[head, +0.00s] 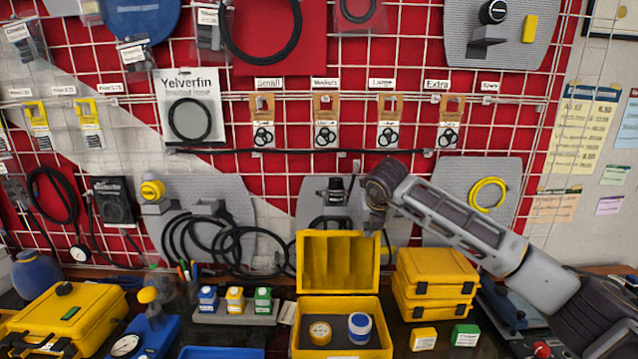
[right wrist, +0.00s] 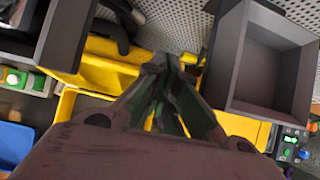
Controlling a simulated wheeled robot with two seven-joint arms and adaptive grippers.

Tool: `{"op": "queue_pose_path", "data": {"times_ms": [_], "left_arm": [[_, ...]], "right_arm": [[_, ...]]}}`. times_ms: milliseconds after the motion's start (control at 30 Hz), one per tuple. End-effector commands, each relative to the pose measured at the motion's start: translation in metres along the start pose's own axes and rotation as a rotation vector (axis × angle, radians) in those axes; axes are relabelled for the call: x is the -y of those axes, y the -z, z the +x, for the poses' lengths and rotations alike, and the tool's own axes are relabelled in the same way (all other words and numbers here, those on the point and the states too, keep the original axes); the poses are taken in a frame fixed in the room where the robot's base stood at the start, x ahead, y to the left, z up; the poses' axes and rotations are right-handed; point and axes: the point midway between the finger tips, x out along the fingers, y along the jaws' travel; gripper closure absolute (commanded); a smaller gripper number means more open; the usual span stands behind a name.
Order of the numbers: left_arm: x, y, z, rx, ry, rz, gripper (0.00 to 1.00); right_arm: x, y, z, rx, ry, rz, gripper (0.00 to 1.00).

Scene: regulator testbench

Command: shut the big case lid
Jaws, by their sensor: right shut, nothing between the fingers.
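The big yellow case stands open at the front centre of the bench in the head view. Its lid (head: 328,262) is upright at the back, with its ribbed inside facing me. My left gripper is not in view.
Stacked yellow cases (head: 437,275) stand close right of the open case. A rack of small boxes (head: 236,312) is to its left, and another yellow case (head: 72,318) is at far left. A grid wall (head: 290,185) with hanging parts rises behind.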

Motion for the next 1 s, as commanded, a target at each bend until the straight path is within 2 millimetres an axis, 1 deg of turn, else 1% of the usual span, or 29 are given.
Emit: {"op": "queue_pose_path", "data": {"times_ms": [567, 1000], "left_arm": [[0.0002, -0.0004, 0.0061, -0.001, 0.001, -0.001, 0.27], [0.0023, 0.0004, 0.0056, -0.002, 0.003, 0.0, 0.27]], "right_arm": [[0.0003, 0.0038, 0.0058, 0.0, 0.001, 0.0, 1.0], [0.0002, 0.0038, 0.0056, -0.001, 0.001, 0.0, 1.0]]}}
